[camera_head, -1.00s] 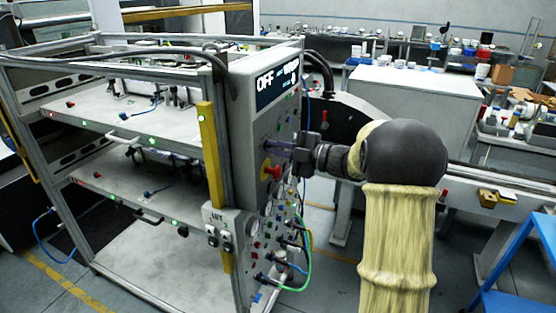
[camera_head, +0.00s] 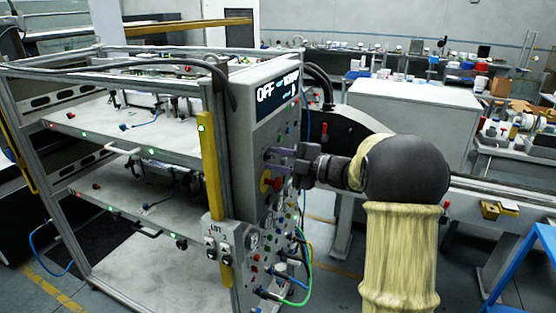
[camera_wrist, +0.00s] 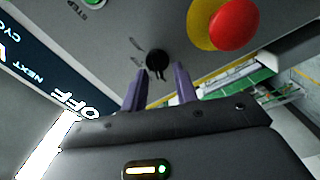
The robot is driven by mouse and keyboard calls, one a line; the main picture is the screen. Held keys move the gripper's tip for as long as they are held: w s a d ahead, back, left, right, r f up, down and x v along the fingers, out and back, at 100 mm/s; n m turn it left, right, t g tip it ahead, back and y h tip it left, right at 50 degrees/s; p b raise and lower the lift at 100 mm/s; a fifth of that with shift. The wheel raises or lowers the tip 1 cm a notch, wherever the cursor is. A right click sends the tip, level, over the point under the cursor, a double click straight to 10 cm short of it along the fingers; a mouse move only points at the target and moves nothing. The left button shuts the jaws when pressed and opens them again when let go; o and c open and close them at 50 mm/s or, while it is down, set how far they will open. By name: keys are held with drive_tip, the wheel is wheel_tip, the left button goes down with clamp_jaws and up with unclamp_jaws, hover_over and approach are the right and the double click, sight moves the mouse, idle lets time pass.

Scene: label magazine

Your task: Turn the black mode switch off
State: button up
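The black mode switch (camera_wrist: 157,62) is a small round knob on the grey control panel (camera_wrist: 105,45) in the wrist view, with faint markings beside it. My gripper (camera_wrist: 160,76) is open, its two purple fingers spread on either side of the knob's lower side. I cannot tell whether either finger touches the knob. In the head view my gripper (camera_head: 270,158) is at the panel's front face, above the red button (camera_head: 266,182), and the switch is hard to make out. The panel display (camera_head: 277,90) reads OFF at its left.
A red mushroom button on a yellow disc (camera_wrist: 202,30) sits close to the switch. Cables (camera_head: 306,265) plug in low on the panel. A yellow post (camera_head: 209,165) and a small switch box (camera_head: 219,240) stand left of the panel.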

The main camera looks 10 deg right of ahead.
drive_tip(key=shift+d, duration=0.2)
drive_tip(key=b+v, duration=0.4)
drive_tip(key=v, duration=1.3)
drive_tip(key=shift+s, duration=0.15)
drive_tip(key=shift+a, duration=0.1)
